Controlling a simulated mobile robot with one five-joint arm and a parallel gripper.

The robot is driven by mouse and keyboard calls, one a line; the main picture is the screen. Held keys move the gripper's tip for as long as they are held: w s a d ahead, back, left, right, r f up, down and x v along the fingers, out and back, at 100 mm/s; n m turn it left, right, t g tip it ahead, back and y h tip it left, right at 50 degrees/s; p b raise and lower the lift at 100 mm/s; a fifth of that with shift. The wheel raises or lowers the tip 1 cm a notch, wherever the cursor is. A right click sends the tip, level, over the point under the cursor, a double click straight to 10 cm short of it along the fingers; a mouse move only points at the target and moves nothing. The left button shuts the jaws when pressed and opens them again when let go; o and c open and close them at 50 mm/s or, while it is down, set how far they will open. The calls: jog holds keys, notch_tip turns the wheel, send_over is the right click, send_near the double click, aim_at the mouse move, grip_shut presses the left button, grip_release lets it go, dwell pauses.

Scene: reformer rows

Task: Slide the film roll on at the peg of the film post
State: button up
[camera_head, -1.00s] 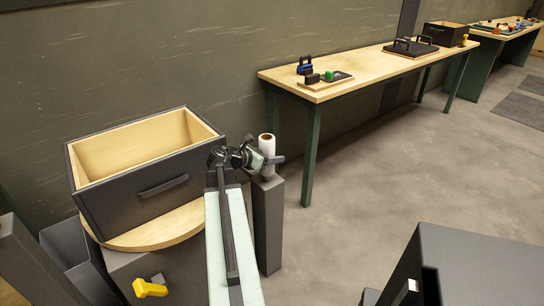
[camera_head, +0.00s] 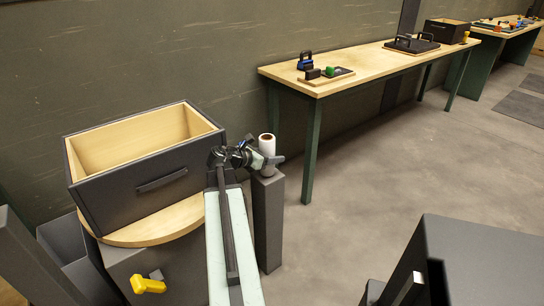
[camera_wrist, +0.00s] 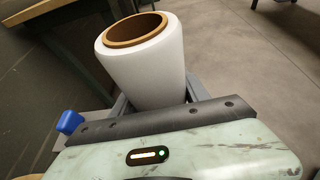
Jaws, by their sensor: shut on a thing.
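The film roll is a white cylinder (camera_head: 267,145) with a brown core, upright at the top of the dark grey film post (camera_head: 268,225). My gripper (camera_head: 266,160) is shut around the roll. In the wrist view the roll (camera_wrist: 150,70) stands between the fingers of my gripper (camera_wrist: 158,95), with its open core facing up and tilted slightly left. The peg is not visible; the roll and gripper hide the top of the post. I cannot tell whether the roll is around the peg or just above it.
A dark open box (camera_head: 150,185) sits on a round wooden top (camera_head: 165,228) left of my arm. A yellow handle (camera_head: 149,284) sticks out below. A long wooden bench (camera_head: 375,70) with several items stands behind.

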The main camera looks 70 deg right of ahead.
aim_at(266, 142)
jog(key=shift+f, duration=0.3)
jog(key=o, duration=1.7)
jog(key=shift+r, duration=0.1)
jog(key=shift+c, duration=0.2)
jog(key=p+v, duration=0.2)
jog(key=v, duration=0.5)
jog(key=shift+s, duration=0.1)
jog(key=shift+w+a+r+p, duration=0.1)
jog(key=shift+w+a+p, duration=0.2)
jog(key=shift+a+p, duration=0.05)
